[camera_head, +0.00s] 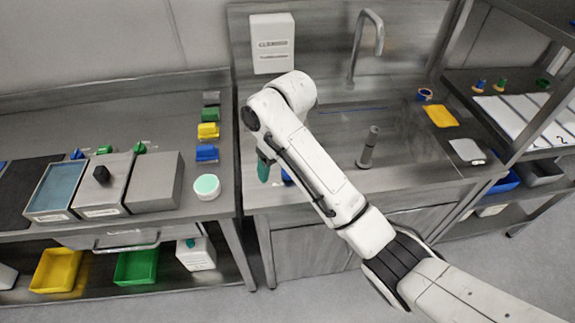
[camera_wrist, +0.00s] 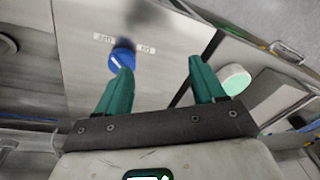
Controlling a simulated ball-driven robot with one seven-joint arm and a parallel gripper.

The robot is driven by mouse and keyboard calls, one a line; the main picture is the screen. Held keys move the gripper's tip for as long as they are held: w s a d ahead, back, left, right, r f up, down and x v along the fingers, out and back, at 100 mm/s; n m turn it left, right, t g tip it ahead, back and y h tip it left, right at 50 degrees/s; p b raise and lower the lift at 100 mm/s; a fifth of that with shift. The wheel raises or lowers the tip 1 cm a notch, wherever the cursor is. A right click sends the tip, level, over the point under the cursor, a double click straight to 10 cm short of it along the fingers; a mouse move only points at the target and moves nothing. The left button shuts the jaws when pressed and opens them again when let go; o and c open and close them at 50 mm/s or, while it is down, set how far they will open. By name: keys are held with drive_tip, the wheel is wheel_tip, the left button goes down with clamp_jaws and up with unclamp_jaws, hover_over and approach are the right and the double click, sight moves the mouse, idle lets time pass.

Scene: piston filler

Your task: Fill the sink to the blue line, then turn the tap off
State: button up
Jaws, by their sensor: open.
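The sink (camera_head: 400,150) is a steel basin at the centre right of the head view, partly hidden by my arm. A thin blue line (camera_head: 345,110) shows on its back wall. The grey tap (camera_head: 369,30) arches over it; no water stream is distinct, and the water level cannot be told. A grey upright pipe (camera_head: 370,148) stands in the basin. My gripper (camera_wrist: 158,65) has teal fingers, open and empty. A blue knob (camera_wrist: 122,60) on the front panel, with small labels beside it, lies just beyond the left finger; it shows partly behind my arm in the head view (camera_head: 287,177).
A bench on the left holds grey containers (camera_head: 155,182), a round tub with a mint top (camera_head: 207,187) and coloured clips (camera_head: 208,131). A shelf rack (camera_head: 505,125) stands right. A white dispenser (camera_head: 272,43) hangs behind the sink.

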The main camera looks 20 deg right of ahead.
drive_tip(key=w+d+r+g+h, duration=0.1)
drive_tip(key=w+d+r+h, duration=0.1)
drive_tip(key=w+d+r, duration=0.2)
drive_tip(key=f+b, duration=0.1)
drive_tip(key=f, duration=0.5)
drive_tip(key=f+b, duration=0.1)
drive_tip(key=f, duration=0.3)
drive_tip(key=shift+s+d+f+b, duration=0.1)
drive_tip(key=shift+s+d+b, duration=0.1)
drive_tip(key=shift+s+b, duration=0.1)
drive_tip(key=shift+c, duration=0.5)
drive_tip(key=c, duration=1)
drive_tip(key=shift+o, duration=0.2)
